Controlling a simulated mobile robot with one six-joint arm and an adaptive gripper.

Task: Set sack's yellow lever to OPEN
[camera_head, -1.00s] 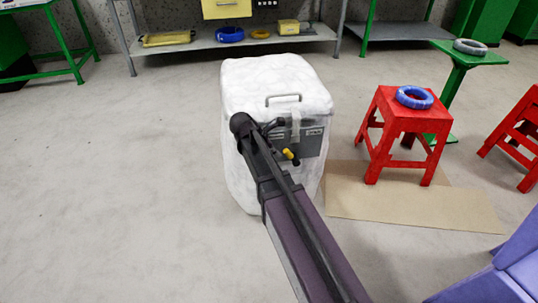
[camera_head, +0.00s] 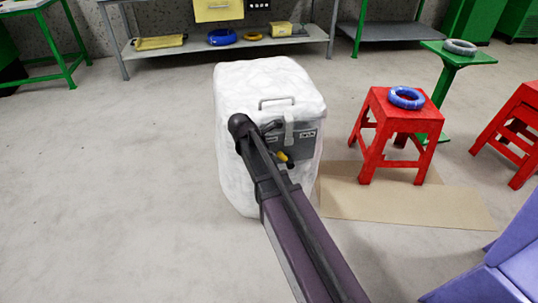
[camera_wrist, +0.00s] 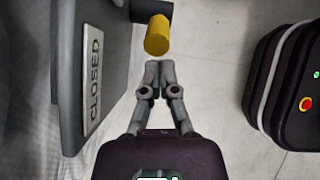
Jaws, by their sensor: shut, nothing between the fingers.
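The white sack (camera_head: 262,85) stands upright on the floor with a grey panel (camera_head: 308,144) on its front. The panel's yellow lever (camera_head: 282,157) shows beside my arm, partly covered. In the wrist view the lever's yellow grip (camera_wrist: 157,36) sits on a dark stem just beyond my fingertips. My gripper (camera_wrist: 158,66) is shut and empty; I cannot tell whether the tips touch the grip. A plate reading CLOSED (camera_wrist: 93,78) is at the left of the wrist view. The panel's other small labels are too small to read surely in the head view.
A red stool (camera_head: 402,115) with a blue cable coil (camera_head: 407,98) stands right of the sack, by a cardboard sheet (camera_head: 400,205). A green stand (camera_head: 458,68) holds a grey coil. A shelf (camera_head: 290,42) is behind. The floor at left is clear.

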